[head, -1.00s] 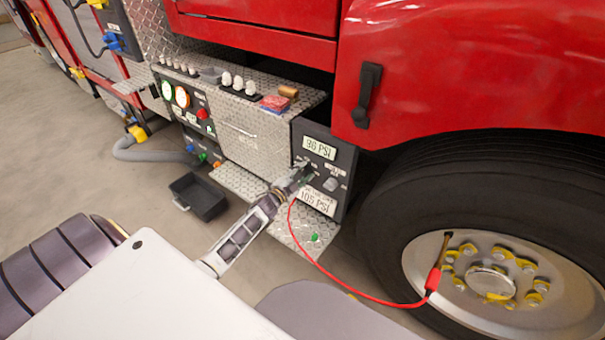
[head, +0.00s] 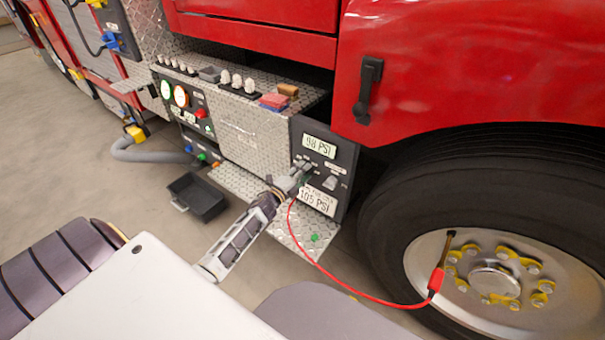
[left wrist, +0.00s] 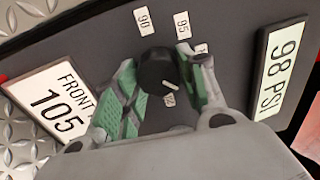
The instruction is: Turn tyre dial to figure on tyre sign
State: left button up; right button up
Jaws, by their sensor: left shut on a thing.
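The tyre dial (left wrist: 157,70) is a black round knob on a dark panel, with a white pointer line towards the lower right in the left wrist view. Number labels ring it; 90 and 95 are readable, others are partly hidden by my fingers. My left gripper (left wrist: 157,85) has its green-padded fingers on both sides of the knob and is shut on it; it also shows in the head view (head: 301,171). The tyre sign (left wrist: 60,98) reads FRONT 105, and 105 PSI in the head view (head: 319,199). The display (left wrist: 280,72) reads 98 PSI. My right gripper is not in view.
A red hose (head: 345,288) runs from below the panel to the front wheel (head: 490,280). A black tray (head: 197,197) lies on the floor. Small items stand on the shelf (head: 300,103) above.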

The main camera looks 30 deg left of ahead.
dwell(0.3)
pick_arm(q)
jog(key=o, duration=1)
jog(key=s, duration=1.2)
jog(key=shift+a, duration=0.45)
dwell(0.5)
